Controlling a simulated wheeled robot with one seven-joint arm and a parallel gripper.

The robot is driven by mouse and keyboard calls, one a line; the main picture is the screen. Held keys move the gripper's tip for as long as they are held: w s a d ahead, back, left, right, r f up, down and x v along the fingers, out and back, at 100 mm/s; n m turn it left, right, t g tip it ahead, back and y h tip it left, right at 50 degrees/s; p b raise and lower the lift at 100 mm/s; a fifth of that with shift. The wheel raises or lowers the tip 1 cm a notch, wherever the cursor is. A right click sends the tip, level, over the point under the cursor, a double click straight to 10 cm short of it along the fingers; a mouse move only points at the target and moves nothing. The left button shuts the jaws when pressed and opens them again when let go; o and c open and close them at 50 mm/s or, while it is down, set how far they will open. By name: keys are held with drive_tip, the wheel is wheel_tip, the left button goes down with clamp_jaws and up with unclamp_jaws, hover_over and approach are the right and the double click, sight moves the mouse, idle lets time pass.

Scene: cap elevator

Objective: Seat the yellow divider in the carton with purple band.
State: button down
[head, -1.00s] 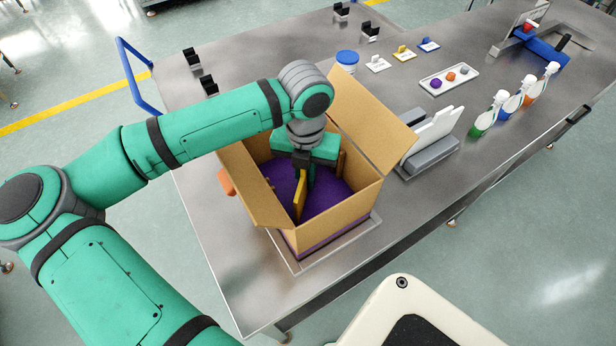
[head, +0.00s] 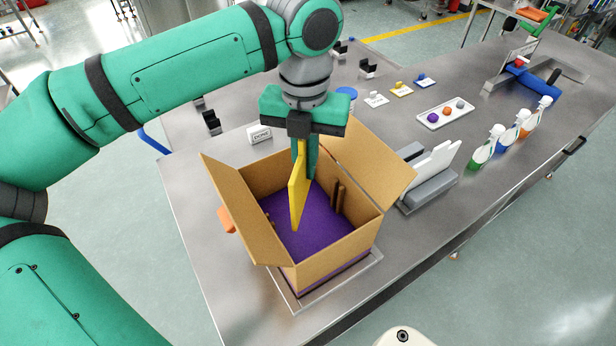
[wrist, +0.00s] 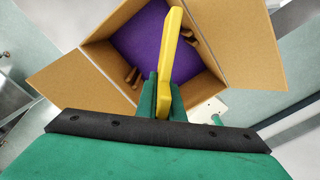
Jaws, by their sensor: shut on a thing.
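My gripper (head: 305,160) is shut on the yellow divider (head: 298,192), a thin upright plate, and holds it over the open carton (head: 335,260). The divider's lower end appears at or just above the carton's opening. The carton is brown cardboard with a purple band (head: 345,275) low on its side and a purple floor (head: 300,238). Brown upright ribs (head: 338,198) stand on its inner walls. In the wrist view the divider (wrist: 170,58) runs between the ribs on the left wall (wrist: 132,77) and the right wall (wrist: 188,38), turned relative to the line joining them.
The carton's flaps (head: 238,212) stand open outward. It sits on a metal tray (head: 372,262). A grey holder with white plates (head: 432,180) stands close to its right, with spray bottles (head: 515,125) beyond. A "DONE" sign (head: 260,135) stands behind it.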

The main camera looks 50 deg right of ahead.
sight(305, 150)
drive_tip(key=shift+r+m, duration=0.3)
drive_tip(key=shift+r, duration=0.3)
drive_tip(key=shift+r+m, duration=0.2)
drive_tip(key=shift+m, duration=0.3)
drive_tip(key=shift+r+m, duration=0.4)
drive_tip(key=shift+m, duration=0.85)
drive_tip(key=shift+r+m, duration=0.4)
drive_tip(key=shift+m, duration=0.8)
drive_tip(key=shift+r+m, duration=0.4)
drive_tip(key=shift+m, duration=0.85)
drive_tip(key=shift+w, duration=0.1)
drive_tip(key=shift+f, duration=0.15)
drive_tip(key=shift+f, duration=2.8)
drive_tip(key=shift+w+f, duration=0.15)
drive_tip(key=shift+f, duration=1.65)
